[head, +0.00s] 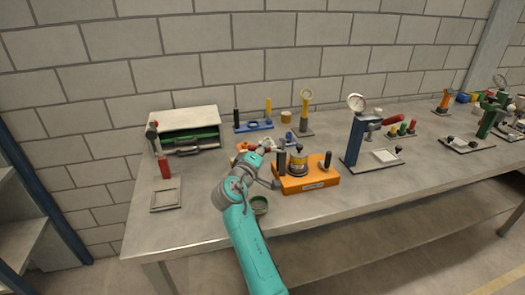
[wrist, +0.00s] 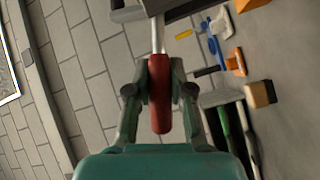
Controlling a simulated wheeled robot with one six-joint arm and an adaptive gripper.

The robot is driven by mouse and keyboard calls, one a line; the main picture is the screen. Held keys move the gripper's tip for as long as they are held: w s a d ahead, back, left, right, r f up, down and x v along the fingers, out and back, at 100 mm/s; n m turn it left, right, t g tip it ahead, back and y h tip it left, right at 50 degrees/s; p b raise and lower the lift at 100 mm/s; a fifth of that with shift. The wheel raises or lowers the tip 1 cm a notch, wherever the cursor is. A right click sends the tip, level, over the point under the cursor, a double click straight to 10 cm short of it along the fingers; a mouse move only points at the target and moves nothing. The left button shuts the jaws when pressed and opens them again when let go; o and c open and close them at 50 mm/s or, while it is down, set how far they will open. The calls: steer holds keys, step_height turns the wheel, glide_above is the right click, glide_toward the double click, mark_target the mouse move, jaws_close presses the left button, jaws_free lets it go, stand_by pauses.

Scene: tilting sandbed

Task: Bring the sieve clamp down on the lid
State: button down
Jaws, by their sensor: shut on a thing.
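My gripper (head: 268,149) is at the left side of an orange sieve stand (head: 318,184) on the bench. In the wrist view, my gripper (wrist: 160,95) is shut on a red handle (wrist: 160,112) on a bright metal rod (wrist: 158,35). The stand carries a yellow and grey sieve can (head: 297,164) with a grey lid on top (head: 298,152), and a black knob (head: 327,160) stands at its right. My gripper partly hides the clamp's lever in the head view, so I cannot tell whether the clamp touches the lid.
A blue gauge press (head: 355,140) stands to the right. A grey cabinet with green tools (head: 187,131) and a red-handled clamp (head: 163,166) are at left. The front right bench is clear.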

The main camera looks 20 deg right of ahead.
mark_target(285, 139)
steer(key=r+m+y, duration=0.1)
steer(key=d+r+m+g+y, duration=0.1)
steer(key=m, duration=0.1)
steer(key=shift+d+r+g, duration=0.15)
steer(key=shift+r+g, duration=0.1)
steer(key=shift+g, duration=0.05)
steer(key=shift+d+r+m+g+y, duration=0.5)
steer(key=shift+d+r+m+y, duration=0.3)
steer(key=shift+m+y, duration=0.35)
steer(key=d+m+y, duration=0.2)
steer(key=y, duration=0.1)
steer(key=shift+d+r+g, duration=0.3)
steer(key=shift+r, duration=0.05)
steer(key=shift+d+m+y, duration=0.8)
steer(key=shift+m+y, duration=0.05)
steer(key=shift+y, duration=0.3)
steer(key=shift+d, duration=0.1)
steer(key=c, duration=1)
jaws_free()
